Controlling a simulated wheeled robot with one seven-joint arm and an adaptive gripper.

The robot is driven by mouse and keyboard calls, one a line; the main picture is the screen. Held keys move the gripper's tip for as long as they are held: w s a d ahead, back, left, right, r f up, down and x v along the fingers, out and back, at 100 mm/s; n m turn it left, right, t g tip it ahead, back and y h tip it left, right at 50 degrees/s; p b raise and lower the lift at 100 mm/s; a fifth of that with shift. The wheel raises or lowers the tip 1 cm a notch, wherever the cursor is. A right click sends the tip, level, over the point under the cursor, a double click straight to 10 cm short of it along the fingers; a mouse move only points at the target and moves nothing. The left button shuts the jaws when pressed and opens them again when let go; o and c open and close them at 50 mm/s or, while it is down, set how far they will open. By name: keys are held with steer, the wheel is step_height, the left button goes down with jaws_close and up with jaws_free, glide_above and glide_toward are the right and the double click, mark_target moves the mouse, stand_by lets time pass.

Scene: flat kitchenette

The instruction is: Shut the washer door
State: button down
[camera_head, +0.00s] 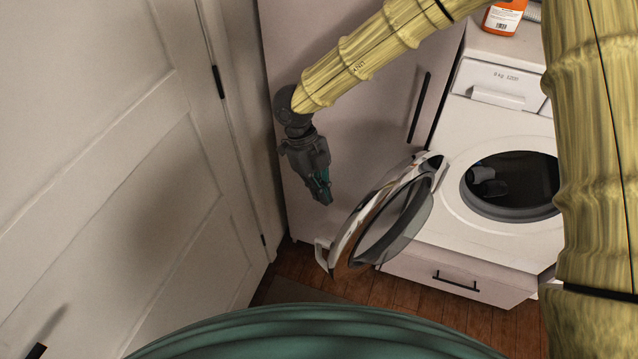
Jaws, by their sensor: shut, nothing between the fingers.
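The white washer (476,134) stands at the right of the view, its front facing me. Its round drum opening (512,186) is dark and uncovered. The washer door (385,215), a ring with a glass middle, stands wide open to the left of the opening. My gripper (326,198) points down, shut and empty, in front of the tall cabinet panel. In the picture it is to the left of the door's upper left rim, with a gap between them. My arm covers the right side of the washer.
A tall cabinet (340,110) with a black handle stands left of the washer. A white panelled door (120,150) fills the left. An orange bottle (503,17) stands on top. A drawer (455,279) is below the washer. Wooden floor (395,292) shows beneath the open door.

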steer(key=s+d+f+p, duration=0.2)
steer(key=s+d+f, duration=0.2)
steer(key=f, duration=0.2)
steer(key=shift+s+d, duration=0.2)
steer(key=shift+s+r, duration=0.1)
stand_by(0.3)
